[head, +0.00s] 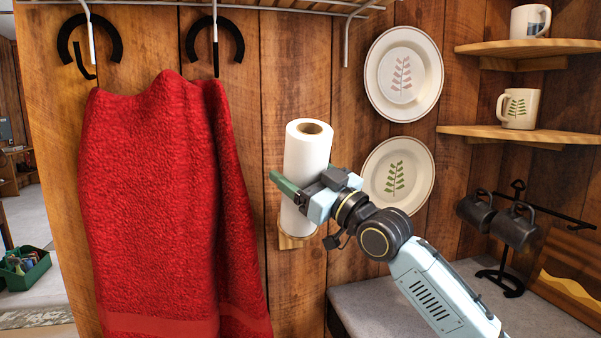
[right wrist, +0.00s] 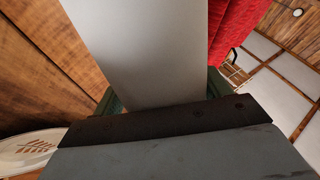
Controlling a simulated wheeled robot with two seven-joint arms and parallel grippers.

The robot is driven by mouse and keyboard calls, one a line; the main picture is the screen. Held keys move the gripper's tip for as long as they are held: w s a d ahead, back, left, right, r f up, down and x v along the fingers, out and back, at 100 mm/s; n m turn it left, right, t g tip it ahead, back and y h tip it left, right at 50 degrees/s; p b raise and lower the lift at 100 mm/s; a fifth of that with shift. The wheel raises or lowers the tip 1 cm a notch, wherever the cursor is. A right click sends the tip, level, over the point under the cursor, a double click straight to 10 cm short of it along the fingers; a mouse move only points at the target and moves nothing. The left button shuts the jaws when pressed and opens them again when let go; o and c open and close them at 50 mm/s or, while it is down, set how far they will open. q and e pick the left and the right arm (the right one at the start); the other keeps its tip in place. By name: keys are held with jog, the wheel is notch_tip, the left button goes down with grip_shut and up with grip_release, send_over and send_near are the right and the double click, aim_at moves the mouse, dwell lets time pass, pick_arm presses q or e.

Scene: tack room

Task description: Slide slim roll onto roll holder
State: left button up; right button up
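The slim roll (head: 307,148) is white and upright, with a brown core showing at its top. My right gripper (head: 306,192) reaches it from the right, with its green fingers on either side and shut on it. In the right wrist view the roll (right wrist: 143,50) fills the space between the fingers. The roll holder shows as a pale wooden piece (head: 288,242) on the plank wall, directly below the roll's lower end. Any post of the holder is hidden, and I cannot tell whether the roll rests on the holder. My left gripper is out of view.
A red towel (head: 165,200) hangs from hooks left of the roll. Two leaf-patterned plates (head: 403,52) (head: 423,163) are on the wall, the lower one close behind my gripper. Shelves with mugs (head: 519,108) and a mug stand (head: 505,280) are at the right, by a grey bench top (head: 362,299).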

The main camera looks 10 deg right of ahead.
jog(key=o, duration=0.3)
jog(key=shift+r, duration=0.1)
